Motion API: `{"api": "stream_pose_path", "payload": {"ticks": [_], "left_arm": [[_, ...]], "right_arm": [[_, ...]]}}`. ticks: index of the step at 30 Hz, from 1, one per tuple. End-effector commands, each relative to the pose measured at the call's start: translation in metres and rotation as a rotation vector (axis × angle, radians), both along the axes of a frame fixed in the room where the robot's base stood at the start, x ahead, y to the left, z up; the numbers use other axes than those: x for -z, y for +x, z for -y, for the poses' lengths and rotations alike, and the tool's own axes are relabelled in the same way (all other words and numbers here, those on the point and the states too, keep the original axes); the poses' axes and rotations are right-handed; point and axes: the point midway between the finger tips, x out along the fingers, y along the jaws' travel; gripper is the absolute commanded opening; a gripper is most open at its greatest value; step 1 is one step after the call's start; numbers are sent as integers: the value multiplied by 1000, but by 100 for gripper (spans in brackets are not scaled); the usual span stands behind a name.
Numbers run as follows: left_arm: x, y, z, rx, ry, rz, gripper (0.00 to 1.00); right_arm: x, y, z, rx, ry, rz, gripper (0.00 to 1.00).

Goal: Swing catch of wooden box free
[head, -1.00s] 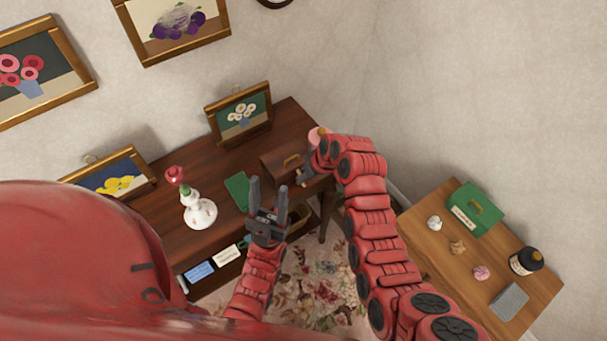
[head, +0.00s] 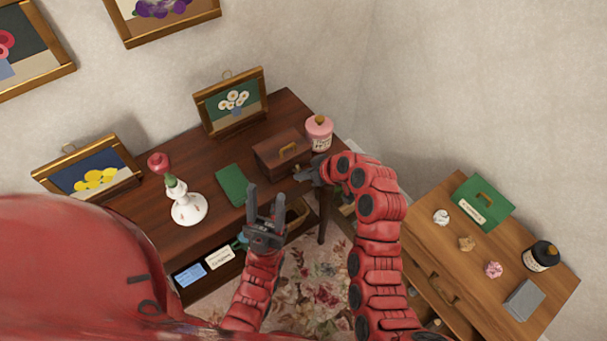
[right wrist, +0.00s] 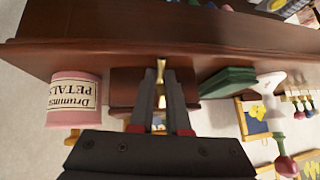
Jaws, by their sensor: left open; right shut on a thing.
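The dark wooden box (head: 283,153), with a brass handle on its lid, sits at the right end of the dark wooden desk (head: 140,215). My right gripper (head: 303,174) is at the box's front. In the right wrist view, which shows the scene upside down, the box (right wrist: 125,88) is partly hidden by the fingers. There my right gripper (right wrist: 162,88) is shut on the small brass catch (right wrist: 161,67), which shows between its fingertips. My left gripper (head: 265,193) is open and empty, in front of the desk's edge, left of the box.
A pink jar (head: 319,133) stands close right of the box. A lower wooden table (head: 430,235) with several small objects stands right.

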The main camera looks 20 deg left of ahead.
Motion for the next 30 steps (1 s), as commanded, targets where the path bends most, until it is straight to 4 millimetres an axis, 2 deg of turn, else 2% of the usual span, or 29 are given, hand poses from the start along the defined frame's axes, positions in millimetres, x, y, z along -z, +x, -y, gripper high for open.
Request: {"api": "stream_pose_path", "payload": {"ticks": [5,6,10,22,26,30], "left_arm": [[0,0,0,0,0,0,50],[0,0,0,0,0,0,50],[0,0,0,0,0,0,50],[2,0,0,0,0,0,50],[7,0,0,0,0,0,50],[15,0,0,0,0,0,50]], "right_arm": [[1,0,0,0,-1,-2,0],[1,0,0,0,-1,-2,21],[1,0,0,0,-1,-2,45],[-3,-1,3,0,0,0,45],[-14,-3,12,3,2,4,45],[-33,-10,30,3,2,4,45]]}}
